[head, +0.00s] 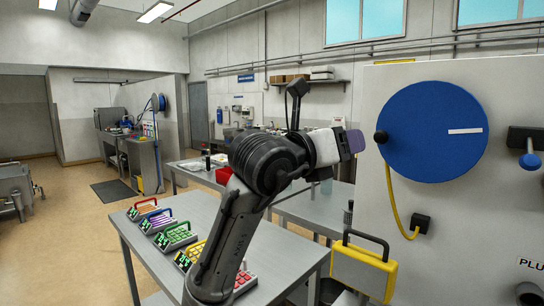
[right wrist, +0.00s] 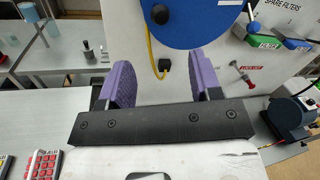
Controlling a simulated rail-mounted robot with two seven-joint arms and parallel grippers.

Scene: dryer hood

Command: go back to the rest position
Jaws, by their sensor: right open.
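My right arm rises from the bottom of the head view. Its right gripper (head: 355,141) is held up in front of the white panel, just left of the blue disc (head: 433,131). In the right wrist view its two purple fingers (right wrist: 163,82) stand apart with nothing between them. The blue disc (right wrist: 205,20) shows past the fingertips there. I cannot tell the exact gap between the fingers and the panel. My left gripper is not in view.
A metal table (head: 205,215) below the arm carries several colored keypads (head: 158,222). A yellow case (head: 363,270) stands in front of the panel. A yellow cable (head: 393,205) runs from the disc's left side to a black box (head: 421,223). Open floor lies at the left.

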